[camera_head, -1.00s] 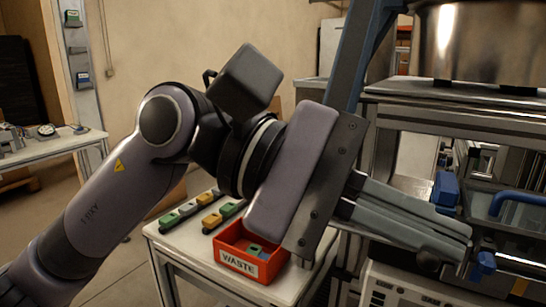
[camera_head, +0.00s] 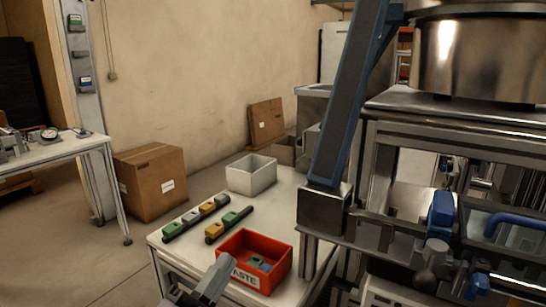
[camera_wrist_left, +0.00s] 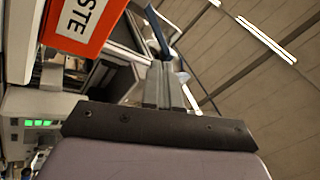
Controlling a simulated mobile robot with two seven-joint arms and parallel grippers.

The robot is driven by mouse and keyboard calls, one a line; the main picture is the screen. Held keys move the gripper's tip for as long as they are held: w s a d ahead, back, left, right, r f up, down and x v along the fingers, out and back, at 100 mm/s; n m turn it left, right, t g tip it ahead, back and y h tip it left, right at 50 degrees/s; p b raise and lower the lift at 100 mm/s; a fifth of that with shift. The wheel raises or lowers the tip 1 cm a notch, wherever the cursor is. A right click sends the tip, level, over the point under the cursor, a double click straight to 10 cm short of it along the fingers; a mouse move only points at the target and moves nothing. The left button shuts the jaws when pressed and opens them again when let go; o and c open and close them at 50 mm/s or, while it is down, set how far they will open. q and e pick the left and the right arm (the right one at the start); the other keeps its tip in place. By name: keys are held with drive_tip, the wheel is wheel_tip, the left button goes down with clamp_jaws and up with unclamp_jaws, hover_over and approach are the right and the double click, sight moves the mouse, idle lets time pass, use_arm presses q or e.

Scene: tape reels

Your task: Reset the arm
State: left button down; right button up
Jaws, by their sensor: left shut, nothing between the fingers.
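In the left wrist view the fingers (camera_wrist_left: 161,66) are together and empty. The rest of the left arm is out of the head view. My right gripper is not in view.
The red waste bin (camera_head: 277,277), holding a few small pieces, stands on a white table (camera_head: 171,251). Racks (camera_head: 198,217) of coloured pieces and a grey bin (camera_head: 251,176) are behind it. A metal machine frame (camera_head: 455,127) fills the right side.

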use_arm(q)
drive_tip(key=s+a+f+n+g+y, duration=0.1)
drive_tip(key=s+a+f+n+y, duration=0.15)
drive_tip(key=f, duration=0.35)
drive_tip(key=s+a+f+n+g+y, duration=0.1)
drive_tip(key=a+f+n+y, duration=0.1)
drive_tip(key=f+n, duration=0.25)
drive_tip(key=s+a+f+n+g+y, duration=0.1)
drive_tip(key=a+f+n+y, duration=0.15)
drive_tip(key=f, duration=0.35)
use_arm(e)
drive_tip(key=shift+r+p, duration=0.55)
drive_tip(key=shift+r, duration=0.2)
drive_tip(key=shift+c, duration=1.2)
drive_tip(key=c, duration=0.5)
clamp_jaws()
use_arm(q)
drive_tip(key=s+a+f+n+g+y, duration=0.1)
drive_tip(key=s+a+f+n+g, duration=0.1)
drive_tip(key=s+f, duration=0.4)
drive_tip(key=s+a+f+n+g+y, duration=0.1)
drive_tip(key=s+a+f+n+g, duration=0.1)
drive_tip(key=s+f+n+g, duration=0.2)
drive_tip(key=s+f, duration=0.3)
drive_tip(key=f, duration=0.1)
drive_tip(key=shift+s+a+y, duration=0.3)
drive_tip(key=shift+a+y, duration=0.05)
drive_tip(key=shift+y, duration=0.05)
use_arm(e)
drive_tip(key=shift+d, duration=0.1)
